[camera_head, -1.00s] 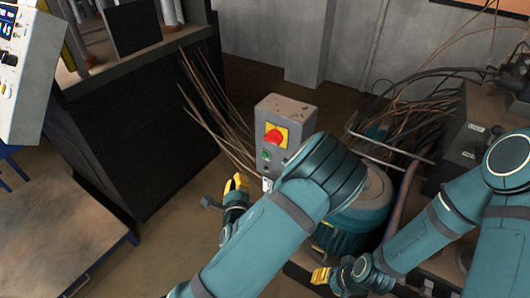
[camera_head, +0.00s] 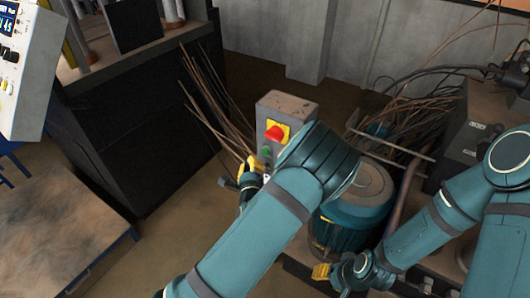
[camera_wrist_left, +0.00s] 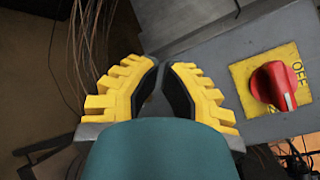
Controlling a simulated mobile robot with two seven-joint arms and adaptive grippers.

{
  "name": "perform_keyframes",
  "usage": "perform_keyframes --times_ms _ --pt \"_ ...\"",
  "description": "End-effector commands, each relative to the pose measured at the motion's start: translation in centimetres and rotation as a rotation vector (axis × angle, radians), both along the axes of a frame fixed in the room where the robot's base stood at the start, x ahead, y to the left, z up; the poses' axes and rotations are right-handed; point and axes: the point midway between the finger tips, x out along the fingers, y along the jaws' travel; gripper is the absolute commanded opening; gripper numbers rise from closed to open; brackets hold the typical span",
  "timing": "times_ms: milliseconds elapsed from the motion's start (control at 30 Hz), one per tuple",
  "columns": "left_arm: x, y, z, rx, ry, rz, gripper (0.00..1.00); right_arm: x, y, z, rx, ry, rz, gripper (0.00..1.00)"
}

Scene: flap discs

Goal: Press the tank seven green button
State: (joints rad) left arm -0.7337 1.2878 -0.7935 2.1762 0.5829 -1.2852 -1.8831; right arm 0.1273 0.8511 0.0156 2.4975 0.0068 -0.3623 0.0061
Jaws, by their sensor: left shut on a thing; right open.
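A grey control box (camera_head: 287,105) stands upright, with a red rotary switch (camera_head: 275,133) on a yellow plate and a small green button (camera_head: 266,151) below it. The box's lower part is hidden by my left arm. My left gripper (camera_head: 248,166) is just left of and below the green button, close to the box. In the left wrist view, its yellow fingers (camera_wrist_left: 161,66) are shut, with no held object visible between them. The red switch (camera_wrist_left: 280,85) is right of them there; I cannot make out the green button or any contact. My right gripper (camera_head: 320,271) is open, low in view.
A teal motor-like drum (camera_head: 352,210) stands right of the box, partly behind my left arm. Thin brown rods (camera_head: 205,90) and tangled cables (camera_head: 415,100) lie behind.

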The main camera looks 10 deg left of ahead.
Motion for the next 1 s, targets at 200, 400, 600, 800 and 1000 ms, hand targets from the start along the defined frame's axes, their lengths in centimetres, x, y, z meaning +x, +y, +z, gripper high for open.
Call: perform_keyframes --times_ms 200,400,600,800,1000 --pt "1.9 -0.7 -0.1 0.0 0.0 0.0 0.0 -0.1 0.0 -0.4 0.0 0.002 0.002 0.47" --pt "2.4 -0.9 -0.1 0.001 0.002 0.0 0.0 -0.2 0.0 -0.5 0.0 0.003 0.002 0.47" --pt "2.4 -0.9 -0.1 0.001 0.002 0.0 0.0 -0.2 0.0 -0.4 0.001 0.004 0.003 0.47" --pt "2.4 -0.9 -0.1 0.001 0.002 0.0 0.0 -0.2 0.0 -0.4 0.0 0.004 0.003 0.47" --pt "2.4 -0.9 -0.1 0.001 0.002 0.0 0.0 -0.2 0.0 -0.4 0.0 0.003 0.002 0.47"
